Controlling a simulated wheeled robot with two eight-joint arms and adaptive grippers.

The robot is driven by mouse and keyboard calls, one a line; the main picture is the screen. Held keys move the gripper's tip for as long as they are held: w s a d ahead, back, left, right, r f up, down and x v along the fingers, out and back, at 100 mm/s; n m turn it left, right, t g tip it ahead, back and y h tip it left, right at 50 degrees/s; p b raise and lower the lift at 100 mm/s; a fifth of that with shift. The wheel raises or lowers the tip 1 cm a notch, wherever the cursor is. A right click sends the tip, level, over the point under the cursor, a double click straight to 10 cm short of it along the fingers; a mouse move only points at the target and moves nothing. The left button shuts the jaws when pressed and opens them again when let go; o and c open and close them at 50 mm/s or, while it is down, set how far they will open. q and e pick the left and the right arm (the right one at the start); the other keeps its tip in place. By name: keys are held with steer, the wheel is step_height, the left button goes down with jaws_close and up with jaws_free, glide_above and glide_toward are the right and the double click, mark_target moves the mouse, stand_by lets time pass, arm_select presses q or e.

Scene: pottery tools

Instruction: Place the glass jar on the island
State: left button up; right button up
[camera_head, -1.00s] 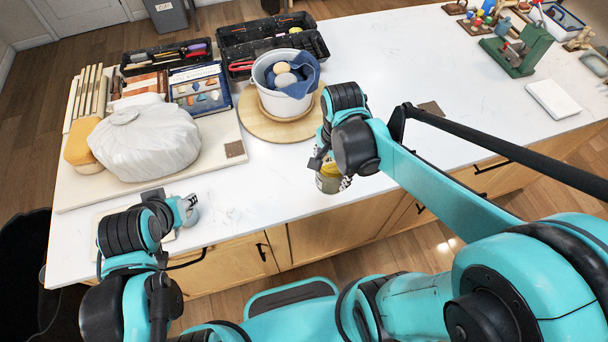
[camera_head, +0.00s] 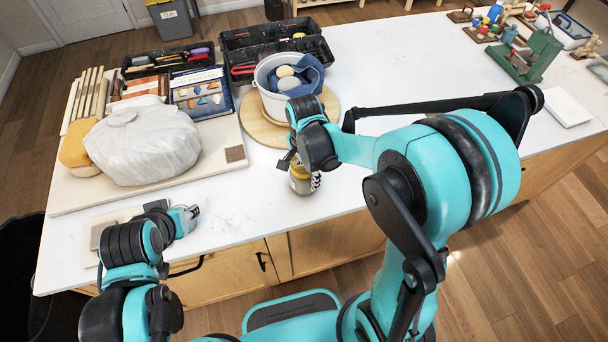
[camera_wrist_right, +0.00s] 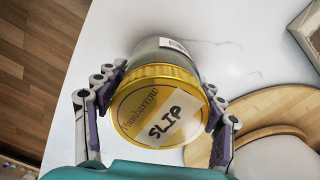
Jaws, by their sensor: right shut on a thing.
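The glass jar (camera_head: 301,181) has a gold lid and stands out below my right gripper (camera_head: 293,162), near the island's front edge. In the right wrist view the jar's lid (camera_wrist_right: 160,105) carries a "SLIP" label. The fingers of my right gripper (camera_wrist_right: 160,110) are closed on both sides of the lid. The jar looks upright; whether its base touches the white island top (camera_head: 262,202) I cannot tell. My left gripper (camera_head: 190,215) is low over the island's front left, with its fingertips too small to read.
A round wooden board (camera_head: 262,128) holds a white bucket (camera_head: 270,100) with a blue cloth just behind the jar. A wrapped white bundle (camera_head: 145,145) lies on a large board at left. Black tool trays (camera_head: 265,35) stand behind. The countertop right of the jar looks clear.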

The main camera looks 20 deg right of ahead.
steer(key=shift+f, duration=0.2)
steer(key=o, duration=1.4)
steer(key=shift+f, duration=0.15)
steer(key=o, duration=0.5)
steer(key=shift+c, duration=0.2)
